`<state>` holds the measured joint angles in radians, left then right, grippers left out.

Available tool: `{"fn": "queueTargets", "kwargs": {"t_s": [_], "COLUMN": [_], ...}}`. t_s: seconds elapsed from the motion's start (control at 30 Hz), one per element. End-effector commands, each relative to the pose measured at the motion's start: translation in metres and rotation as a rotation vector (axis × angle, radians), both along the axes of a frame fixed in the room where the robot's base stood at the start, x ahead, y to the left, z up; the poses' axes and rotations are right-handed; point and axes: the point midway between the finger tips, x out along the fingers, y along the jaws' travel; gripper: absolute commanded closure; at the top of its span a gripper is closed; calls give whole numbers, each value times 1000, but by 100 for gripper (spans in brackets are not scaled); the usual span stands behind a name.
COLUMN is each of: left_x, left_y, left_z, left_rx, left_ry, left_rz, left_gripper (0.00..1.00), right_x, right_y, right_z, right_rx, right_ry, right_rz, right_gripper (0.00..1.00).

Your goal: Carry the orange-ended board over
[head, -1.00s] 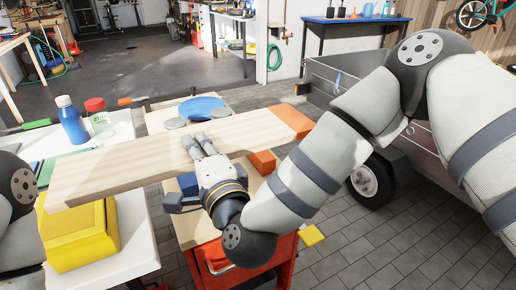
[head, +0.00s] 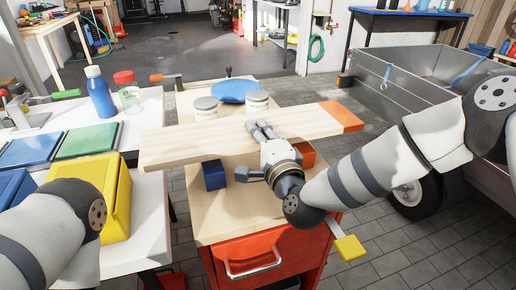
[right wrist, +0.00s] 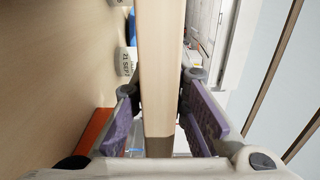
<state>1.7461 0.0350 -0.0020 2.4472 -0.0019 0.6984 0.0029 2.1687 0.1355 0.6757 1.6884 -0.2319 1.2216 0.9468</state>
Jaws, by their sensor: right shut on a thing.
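The long pale wooden board (head: 200,143) with one orange end (head: 341,116) lies crosswise over the wooden workbench in the head view. My right gripper (head: 262,130) is shut on its near edge, around the middle. In the right wrist view the board (right wrist: 161,60) runs between the two finger pads of the gripper (right wrist: 163,115). A blue block (head: 214,175) and an orange block (head: 303,152) show under the board; I cannot tell whether it touches them. My left arm is at the lower left, its gripper out of view.
Two tins (head: 206,112) (head: 257,101) and a blue plate (head: 230,91) stand behind the board. At left, a white table holds a blue bottle (head: 99,95), a red-capped jar (head: 128,95) and a yellow bin (head: 117,205). A grey trailer (head: 410,100) stands at right.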

Motion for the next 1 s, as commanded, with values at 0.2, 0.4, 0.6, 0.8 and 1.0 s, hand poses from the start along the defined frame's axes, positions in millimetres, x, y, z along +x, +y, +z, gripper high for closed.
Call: {"fn": "queueTargets", "kwargs": {"t_s": [0.2,0.4,0.6,0.8,1.0], "left_x": [-15,-13,-16,-17,-17], "left_y": [0,0,0,0,0], "left_z": [-18,-16,-19,-20,-20], "left_rx": [0,1,0,0,0], "left_ry": [48,43,51,53,53], "left_rz": [-3,-3,-3,-3,-3], "left_gripper": [40,40,40,40,40], "right_x": [-1,-1,-1,-1,-1], "right_y": [0,0,0,0,0], "right_z": [-34,-30,-37,-41,-41], "right_rx": [0,1,1,-1,-1], "right_ry": [2,-2,0,3,3], "right_rz": [0,-1,-1,-1,-1], "right_gripper": [100,100,100,67,65]}}
